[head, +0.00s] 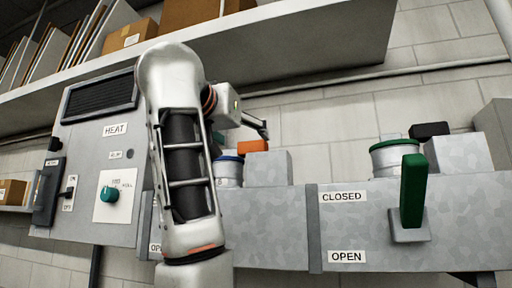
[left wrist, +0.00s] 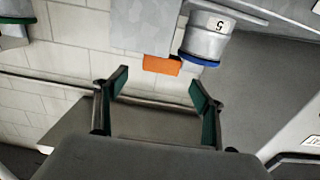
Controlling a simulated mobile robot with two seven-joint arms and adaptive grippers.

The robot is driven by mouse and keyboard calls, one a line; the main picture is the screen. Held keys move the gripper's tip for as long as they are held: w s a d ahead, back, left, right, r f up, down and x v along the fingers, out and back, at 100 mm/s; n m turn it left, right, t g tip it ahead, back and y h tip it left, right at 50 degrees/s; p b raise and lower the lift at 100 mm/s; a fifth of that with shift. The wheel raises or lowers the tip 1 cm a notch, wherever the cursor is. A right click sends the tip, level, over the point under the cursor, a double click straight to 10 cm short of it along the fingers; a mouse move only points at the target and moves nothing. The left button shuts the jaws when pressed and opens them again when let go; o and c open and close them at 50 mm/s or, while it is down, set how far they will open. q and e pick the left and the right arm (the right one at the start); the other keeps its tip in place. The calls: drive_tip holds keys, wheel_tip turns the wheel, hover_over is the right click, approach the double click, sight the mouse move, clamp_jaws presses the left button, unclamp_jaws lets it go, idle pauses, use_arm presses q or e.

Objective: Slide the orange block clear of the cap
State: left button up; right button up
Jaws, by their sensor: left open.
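The orange block (head: 252,146) sits at the top of a grey box, beside a round metal pipe with a blue-rimmed cap (head: 226,158). In the left wrist view the orange block (left wrist: 161,66) lies against the grey box, one end close to the blue cap rim (left wrist: 202,61). I cannot tell whether it overlaps the cap. My left gripper (head: 264,130) is just above and behind the block in the head view. In the left wrist view the gripper (left wrist: 158,88) is open and empty, with the block beyond its fingertips. My right gripper is not in view.
A second pipe with a green rim (head: 394,155) and a black block (head: 429,130) stands to the right. A heat panel (head: 100,160) is at left. A loaded shelf (head: 300,45) runs overhead.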

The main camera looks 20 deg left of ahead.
sight(250, 145)
use_arm(q)
drive_tip(key=w+p, duration=0.2)
drive_tip(key=w, duration=0.3)
drive_tip(key=shift+w, duration=0.55)
drive_tip(key=shift+w+f, duration=0.1)
drive_tip(key=shift+w, duration=0.3)
drive_tip(key=shift+c, duration=1.1)
drive_tip(key=c, duration=1.4)
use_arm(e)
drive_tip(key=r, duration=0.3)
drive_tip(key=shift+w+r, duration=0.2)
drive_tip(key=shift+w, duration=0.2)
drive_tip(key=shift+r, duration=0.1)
